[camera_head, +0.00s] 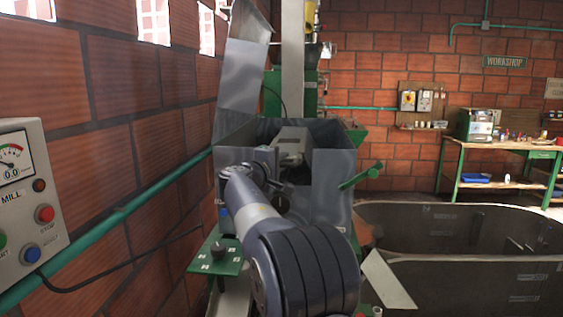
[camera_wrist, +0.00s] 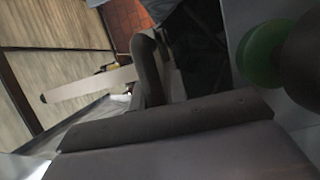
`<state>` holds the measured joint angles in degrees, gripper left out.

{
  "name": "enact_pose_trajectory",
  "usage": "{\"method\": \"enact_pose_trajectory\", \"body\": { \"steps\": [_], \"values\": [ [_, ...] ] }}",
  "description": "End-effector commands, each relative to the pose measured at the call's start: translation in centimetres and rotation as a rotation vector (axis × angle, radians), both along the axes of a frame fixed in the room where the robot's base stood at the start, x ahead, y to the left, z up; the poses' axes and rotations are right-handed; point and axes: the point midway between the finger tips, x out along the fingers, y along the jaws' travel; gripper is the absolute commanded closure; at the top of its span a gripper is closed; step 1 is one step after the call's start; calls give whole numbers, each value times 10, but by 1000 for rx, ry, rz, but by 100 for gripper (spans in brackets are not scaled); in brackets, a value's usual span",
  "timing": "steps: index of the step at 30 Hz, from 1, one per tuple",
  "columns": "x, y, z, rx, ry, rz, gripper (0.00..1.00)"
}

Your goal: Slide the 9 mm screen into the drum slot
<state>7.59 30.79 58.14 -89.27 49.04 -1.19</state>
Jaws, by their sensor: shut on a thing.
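My arm reaches forward into the open grey housing of the pulper (camera_head: 332,172) in the head view. My gripper is hidden there behind the arm and the housing walls. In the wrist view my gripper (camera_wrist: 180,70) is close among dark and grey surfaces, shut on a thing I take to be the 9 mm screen. The screen's outline and its holes cannot be made out. The drum slot is hidden too, so I cannot tell whether the screen touches it or is in it.
The mill control box (camera_head: 30,190) is on the left wall. A large dark tank (camera_head: 470,260) fills the lower right.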

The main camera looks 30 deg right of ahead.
Motion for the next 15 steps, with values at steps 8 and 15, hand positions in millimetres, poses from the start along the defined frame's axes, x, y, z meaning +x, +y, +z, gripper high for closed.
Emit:
{"method": "enact_pose_trajectory", "body": {
  "steps": [8, 15],
  "values": [
    [6, -4, 2, -1, -2, 0, 100],
    [10, -7, 2, -1, -3, 1, 100]
  ]
}}
